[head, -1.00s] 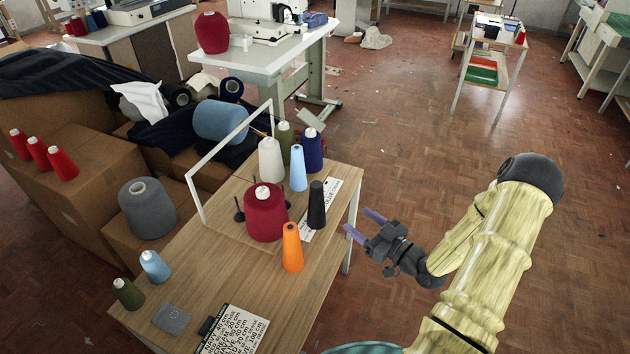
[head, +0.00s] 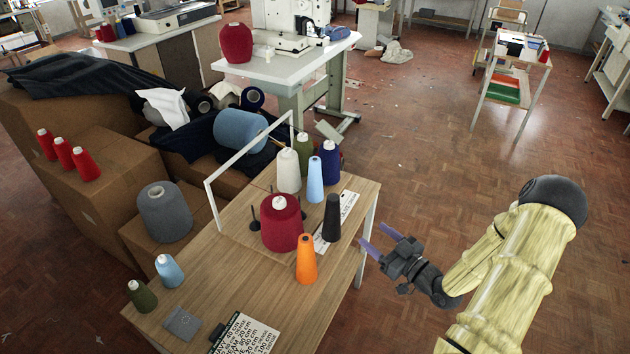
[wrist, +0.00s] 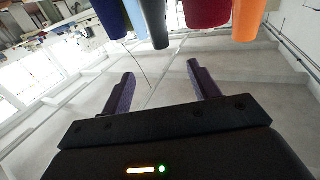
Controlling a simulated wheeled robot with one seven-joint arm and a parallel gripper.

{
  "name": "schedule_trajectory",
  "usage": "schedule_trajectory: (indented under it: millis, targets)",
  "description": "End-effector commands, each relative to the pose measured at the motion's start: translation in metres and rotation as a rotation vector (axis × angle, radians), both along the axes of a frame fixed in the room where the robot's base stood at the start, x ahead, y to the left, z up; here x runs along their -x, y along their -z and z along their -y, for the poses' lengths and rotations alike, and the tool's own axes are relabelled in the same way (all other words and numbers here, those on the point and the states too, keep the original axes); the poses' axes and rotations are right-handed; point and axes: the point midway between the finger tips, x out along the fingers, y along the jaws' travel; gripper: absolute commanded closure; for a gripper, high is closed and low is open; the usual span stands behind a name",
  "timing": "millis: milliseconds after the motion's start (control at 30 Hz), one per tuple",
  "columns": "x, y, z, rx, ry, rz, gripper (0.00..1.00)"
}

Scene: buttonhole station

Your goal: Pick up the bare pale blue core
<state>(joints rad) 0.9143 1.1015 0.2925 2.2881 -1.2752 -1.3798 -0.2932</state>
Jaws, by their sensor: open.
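A slim pale blue cone (head: 315,180) stands upright on the wooden table, between a cream cone (head: 288,171) and a navy cone (head: 330,161). It also shows at the top of the wrist view (wrist: 134,16), beside a black cone (wrist: 153,22). A second, squatter pale blue cone (head: 169,271) with a white top stands near the table's left edge. I cannot tell for certain whether either is bare. My gripper (head: 370,232) is open and empty, off the table's right edge, apart from all the cones. Its fingers (wrist: 162,80) show nothing between them.
A crimson cone (head: 282,224), an orange cone (head: 306,258) and the black cone (head: 332,218) stand on my side of the slim pale blue one. A white frame (head: 214,208) rises behind them. A printed card (head: 246,338) lies at the front.

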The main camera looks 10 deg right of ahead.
Motion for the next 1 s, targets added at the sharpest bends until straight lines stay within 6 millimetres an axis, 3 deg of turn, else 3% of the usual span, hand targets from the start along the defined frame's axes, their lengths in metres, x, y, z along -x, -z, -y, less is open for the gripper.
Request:
schedule_trajectory:
  millis: [467,767,1000]
  targets:
    - [-0.008,0.003,-0.008,0.081,-0.01,-0.087,0.39]
    - [-0.018,0.006,-0.019,0.392,0.061,-0.465,0.39]
    - [0.007,-0.025,-0.022,0.537,0.223,-0.757,0.39]
